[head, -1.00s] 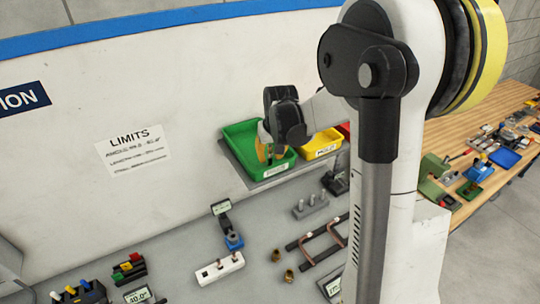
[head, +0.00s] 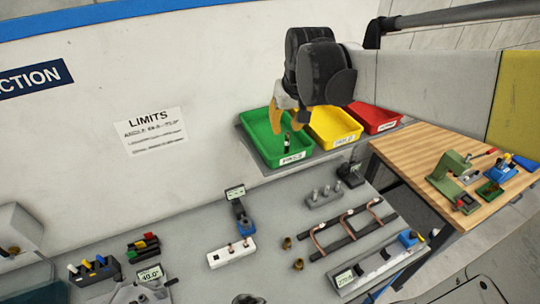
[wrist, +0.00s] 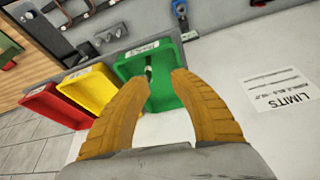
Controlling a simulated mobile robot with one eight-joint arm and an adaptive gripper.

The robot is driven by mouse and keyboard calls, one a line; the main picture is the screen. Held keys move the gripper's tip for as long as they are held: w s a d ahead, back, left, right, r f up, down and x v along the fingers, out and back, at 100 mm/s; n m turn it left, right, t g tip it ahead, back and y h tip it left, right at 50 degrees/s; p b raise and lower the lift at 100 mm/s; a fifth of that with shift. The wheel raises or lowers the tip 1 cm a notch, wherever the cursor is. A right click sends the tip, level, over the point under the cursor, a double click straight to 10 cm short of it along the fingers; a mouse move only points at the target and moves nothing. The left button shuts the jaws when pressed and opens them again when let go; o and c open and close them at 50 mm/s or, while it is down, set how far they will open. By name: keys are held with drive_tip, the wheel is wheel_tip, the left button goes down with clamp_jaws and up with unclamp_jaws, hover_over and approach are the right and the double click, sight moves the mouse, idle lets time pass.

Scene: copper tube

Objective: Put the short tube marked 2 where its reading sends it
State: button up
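My gripper (head: 287,120) is open, its two orange fingers apart above the green tray (head: 262,150). A small dark and pale upright piece (head: 287,141) stands in the green tray below the fingers. It also shows in the wrist view (wrist: 149,73), beyond the gap between the fingertips; I cannot read a mark on it or tell surely that it is the short tube. The yellow tray (head: 322,140) and red tray (head: 362,113) stand to the right of the green one. The tray labels are too small to read. A LIMITS sheet (head: 151,131) is on the wall.
On the grey bench stand a white block (head: 217,259) with small copper pieces, a gauge with a blue part (head: 239,217), brass fittings (head: 298,264), a grey pegged block (head: 325,199) and a rack of bent copper tubes (head: 350,236). A wooden table (head: 408,148) is at right.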

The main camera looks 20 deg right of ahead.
drive_tip(key=s+a+f+n+t, duration=0.1)
drive_tip(key=s+a, duration=0.4)
drive_tip(key=s, duration=0.3)
drive_tip(key=s+a+f+t, duration=0.1)
drive_tip(key=s+a+f, duration=0.1)
drive_tip(key=s+a, duration=0.4)
drive_tip(key=shift+s+n+t+y, duration=0.4)
drive_tip(key=shift+s, duration=0.45)
drive_tip(key=shift+f, duration=0.1)
wheel_tip(320, 180, down, 36)
drive_tip(key=b, duration=3.5)
drive_tip(key=shift+r+b, duration=0.2)
drive_tip(key=shift+b, duration=0.2)
